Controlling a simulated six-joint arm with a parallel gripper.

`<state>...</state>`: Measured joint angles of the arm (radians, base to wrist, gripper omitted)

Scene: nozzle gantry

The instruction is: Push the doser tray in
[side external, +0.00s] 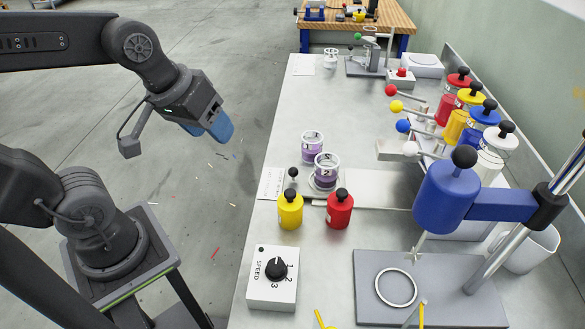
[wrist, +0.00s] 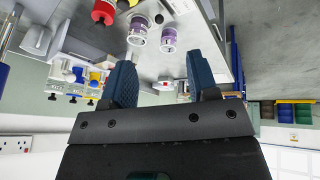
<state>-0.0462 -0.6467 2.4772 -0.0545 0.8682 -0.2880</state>
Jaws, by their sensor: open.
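The doser tray appears to be the pale flat slide (side external: 375,187) running from the left side of the bench toward the row of colored dosers. A purple-filled cup (side external: 326,168) stands at its left part; a second cup (side external: 312,147) stands just behind. My gripper (side external: 210,127) hangs over the floor, left of the bench and well apart from the slide. Its blue fingers are apart and empty in the wrist view (wrist: 162,70). The inner end of the slide is hidden by the blue mixer head in the side view.
Yellow (side external: 290,211) and red (side external: 340,209) bottles stand in front of the slide. The blue mixer stand (side external: 447,200), speed box (side external: 272,278) and red, yellow, blue and white dosers (side external: 455,110) with ball levers crowd the bench.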

